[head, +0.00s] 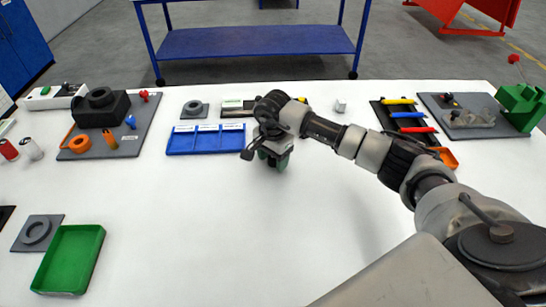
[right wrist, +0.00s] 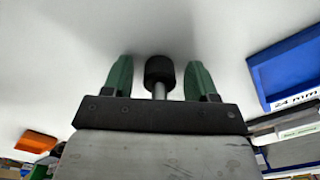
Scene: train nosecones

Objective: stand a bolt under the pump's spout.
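In the head view the bolt is hidden by the gripper. I cannot tell for sure which item is the pump; a grey casting (head: 474,118) sits on a board at the far right. My left gripper is out of view.
The blue tray (head: 206,152) has labelled compartments. A board at left holds a black block (head: 101,110) and small coloured parts. A green tray (head: 70,262) is at front left. A dark rack (head: 408,128) with coloured bars is at right. The table's front middle is clear.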

